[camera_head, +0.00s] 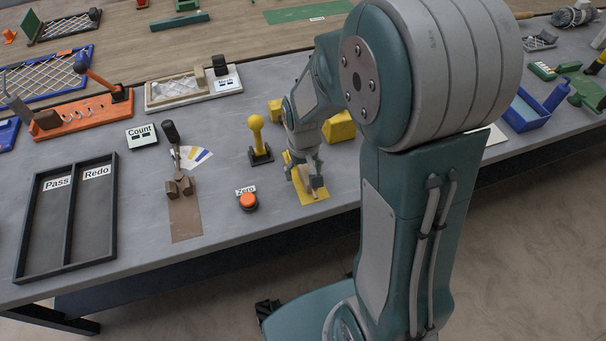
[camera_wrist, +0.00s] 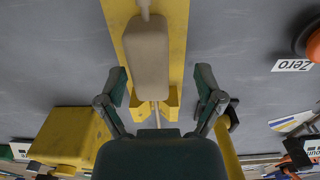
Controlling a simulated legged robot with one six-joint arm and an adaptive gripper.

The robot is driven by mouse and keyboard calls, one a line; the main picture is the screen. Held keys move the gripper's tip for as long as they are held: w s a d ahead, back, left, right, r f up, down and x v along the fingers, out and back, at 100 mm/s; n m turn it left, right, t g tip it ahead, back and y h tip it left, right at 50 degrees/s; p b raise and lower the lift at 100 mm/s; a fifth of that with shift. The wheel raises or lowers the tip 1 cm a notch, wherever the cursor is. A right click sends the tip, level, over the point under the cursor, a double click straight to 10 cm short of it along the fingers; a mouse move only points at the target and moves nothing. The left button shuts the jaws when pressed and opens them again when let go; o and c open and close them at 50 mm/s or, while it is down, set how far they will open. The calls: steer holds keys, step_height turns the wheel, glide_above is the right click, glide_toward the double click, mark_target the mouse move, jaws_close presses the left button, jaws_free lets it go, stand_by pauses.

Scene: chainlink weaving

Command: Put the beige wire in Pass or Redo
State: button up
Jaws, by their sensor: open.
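The beige wire piece (camera_wrist: 148,50) lies along a yellow fixture (camera_wrist: 178,35) in the wrist view. It has a thick rounded body, a thin end at the top and a thin part below that runs through a yellow notch. My gripper (camera_wrist: 161,82) is open, with one finger on each side of the fixture and apart from the piece. In the head view my gripper (camera_head: 304,180) is low over the yellow fixture (camera_head: 321,196) and hides most of the piece. The black two-compartment tray (camera_head: 67,228) stands at the left, with Pass on the left and Redo on the right.
An orange button (camera_head: 248,201) marked Zero, a yellow-knobbed lever (camera_head: 256,132) and yellow blocks (camera_head: 340,127) stand close to my gripper. A brown clamp fixture (camera_head: 181,188) and a Count box (camera_head: 141,136) stand between there and the tray. Both compartments look empty.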

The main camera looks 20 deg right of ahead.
steer(key=shift+d+f, duration=0.3)
steer(key=shift+f, duration=0.2)
steer(key=shift+d+f, duration=0.1)
steer(key=shift+d, duration=0.3)
steer(key=shift+a, duration=0.45)
jaws_close()
steer(key=shift+d, duration=0.15)
